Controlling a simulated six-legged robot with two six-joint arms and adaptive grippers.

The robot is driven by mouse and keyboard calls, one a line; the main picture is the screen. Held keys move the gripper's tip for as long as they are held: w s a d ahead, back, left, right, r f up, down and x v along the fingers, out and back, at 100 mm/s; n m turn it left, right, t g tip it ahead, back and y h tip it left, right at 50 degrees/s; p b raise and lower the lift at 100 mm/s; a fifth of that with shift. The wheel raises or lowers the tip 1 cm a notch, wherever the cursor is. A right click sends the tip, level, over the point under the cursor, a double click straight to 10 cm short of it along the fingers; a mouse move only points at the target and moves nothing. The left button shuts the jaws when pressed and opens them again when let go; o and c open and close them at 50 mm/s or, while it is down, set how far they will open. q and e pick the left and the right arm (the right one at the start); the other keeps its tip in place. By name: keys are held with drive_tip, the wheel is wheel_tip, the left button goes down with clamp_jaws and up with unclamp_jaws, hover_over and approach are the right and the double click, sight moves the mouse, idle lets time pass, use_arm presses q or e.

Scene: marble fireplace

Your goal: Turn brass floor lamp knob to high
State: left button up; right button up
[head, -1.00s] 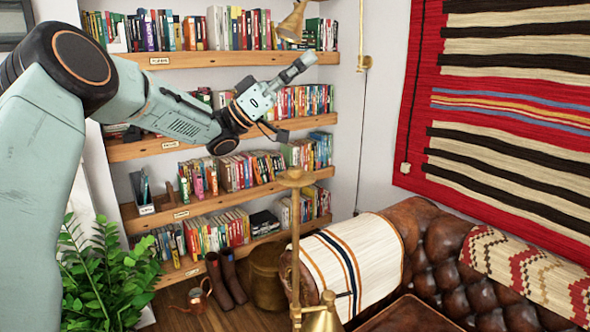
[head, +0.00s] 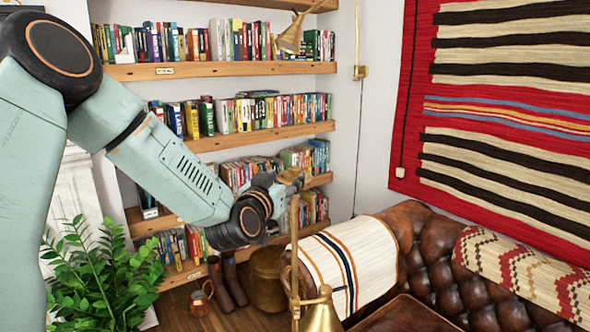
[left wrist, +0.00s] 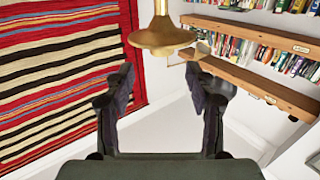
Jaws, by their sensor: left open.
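The brass floor lamp's pole (head: 295,245) rises in front of the leather sofa, with a conical brass shade (head: 321,314) low on its right. My left gripper (head: 285,188) is at the pole's top, apparently overlapping its flat cap in the head view. In the left wrist view, which looks upside down, the lamp's brass cap (left wrist: 162,38) lies just past the fingertips, roughly centred between them. The open left gripper (left wrist: 160,82) has nothing between its fingers. I cannot make out a separate knob. My right gripper is not in view.
A tufted leather sofa (head: 432,250) with a striped blanket (head: 350,258) stands at right. Bookshelves (head: 230,69) are behind my arm. A brass wall lamp (head: 291,38) hangs above the gripper. A leafy plant (head: 95,285) is at lower left.

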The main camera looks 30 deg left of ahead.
sight(295, 169)
use_arm(q)
drive_tip(key=w, duration=0.1)
drive_tip(key=w+a, duration=0.1)
drive_tip(key=w, duration=0.1)
drive_tip(key=shift+w+a+f, duration=0.25)
drive_tip(key=shift+w+a, duration=0.1)
drive_tip(key=shift+a, duration=0.05)
drive_tip(key=shift+w+d+r+p, duration=0.3)
drive_tip(key=shift+w+r+p, duration=0.1)
drive_tip(key=shift+w, duration=0.2)
drive_tip(key=shift+w+r, duration=0.1)
drive_tip(key=shift+w, duration=0.25)
drive_tip(key=shift+w+a+f, duration=0.3)
drive_tip(key=shift+w+a, duration=0.1)
drive_tip(key=shift+w, duration=0.25)
drive_tip(key=shift+w+a+f, duration=0.25)
drive_tip(key=shift+w+a, duration=0.1)
drive_tip(key=shift+w, duration=0.3)
drive_tip(key=shift+s+d+r, duration=0.2)
drive_tip(key=shift+s+r, duration=0.05)
drive_tip(key=shift+s, duration=0.05)
drive_tip(key=shift+s+d+r, duration=0.25)
drive_tip(key=shift+s+d, duration=0.05)
drive_tip(key=shift+d, duration=0.05)
drive_tip(key=shift+c, duration=1.1)
drive_tip(key=shift+w+a+f, duration=0.4)
drive_tip(key=c, duration=0.6)
drive_tip(key=shift+s+d+r, duration=0.15)
clamp_jaws()
